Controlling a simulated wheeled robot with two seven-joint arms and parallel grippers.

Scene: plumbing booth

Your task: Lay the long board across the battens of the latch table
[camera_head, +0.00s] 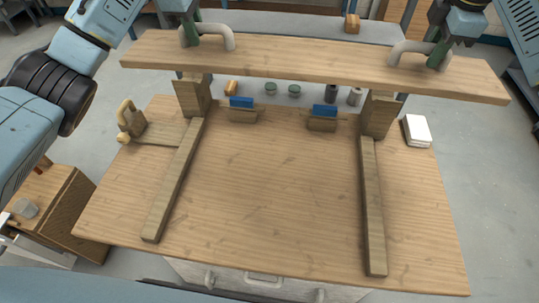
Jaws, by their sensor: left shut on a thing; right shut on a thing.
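The long board (310,63) is a light wooden plank with two grey handles. It is held level above the far side of the latch table (270,190). My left gripper (190,38) is shut on the left handle (222,32). My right gripper (437,57) is shut on the right handle (402,50). The left batten (174,180) and right batten (373,205) run from front to back on the table. Each has an upright block at its far end, and the board hides the tops of these blocks. Whether the board touches them I cannot tell.
A wooden latch piece (133,120) stands at the table's left edge. Two blue-topped blocks (241,104) (323,112) stand near the far edge. A white box (417,130) lies at the right edge. The tabletop between the battens is clear.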

